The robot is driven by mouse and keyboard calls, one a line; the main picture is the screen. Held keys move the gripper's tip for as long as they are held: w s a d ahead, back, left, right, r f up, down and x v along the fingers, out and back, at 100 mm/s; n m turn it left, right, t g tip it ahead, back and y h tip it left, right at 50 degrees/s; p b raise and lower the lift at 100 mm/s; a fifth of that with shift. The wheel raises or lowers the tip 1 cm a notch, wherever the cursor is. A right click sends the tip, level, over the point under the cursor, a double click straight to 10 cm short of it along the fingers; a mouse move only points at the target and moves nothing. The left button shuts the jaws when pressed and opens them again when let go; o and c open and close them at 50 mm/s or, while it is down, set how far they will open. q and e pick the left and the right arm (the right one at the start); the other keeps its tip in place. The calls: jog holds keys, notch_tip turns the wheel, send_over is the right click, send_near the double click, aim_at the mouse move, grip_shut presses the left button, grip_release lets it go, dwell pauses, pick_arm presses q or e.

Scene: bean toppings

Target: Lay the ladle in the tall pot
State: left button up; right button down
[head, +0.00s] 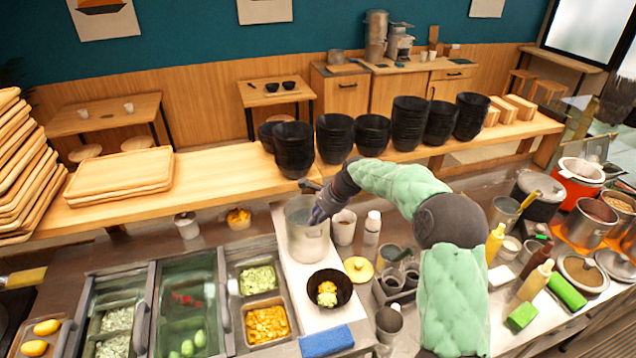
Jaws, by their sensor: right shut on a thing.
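The tall pot (303,246) is grey metal and stands upright on the white board, left of the picture's middle. My right gripper (318,210) is at the pot's right rim, pointing down over its opening. It is shut on a thin thing that I take to be the ladle (309,184); only a short dark piece shows beside the fingers. The ladle's bowl is hidden, so I cannot tell how deep it sits in the pot. My left gripper is not in view.
A black bowl (330,288) with yellow and green food stands in front of the pot. A metal cup (344,227) and a white bottle (372,228) stand close on its right. Topping trays (222,310) lie to the left. Stacked black bowls (293,150) line the shelf behind.

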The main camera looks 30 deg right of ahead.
jog(key=shift+s+a+f, duration=0.1)
jog(key=shift+s+f, duration=0.05)
jog(key=shift+f, duration=0.2)
jog(key=c, duration=0.9)
grip_release()
jog(key=shift+r, duration=0.2)
jog(key=shift+s+r, duration=0.1)
jog(key=shift+r, duration=0.15)
jog(key=v, duration=1.1)
jog(key=shift+r, duration=0.1)
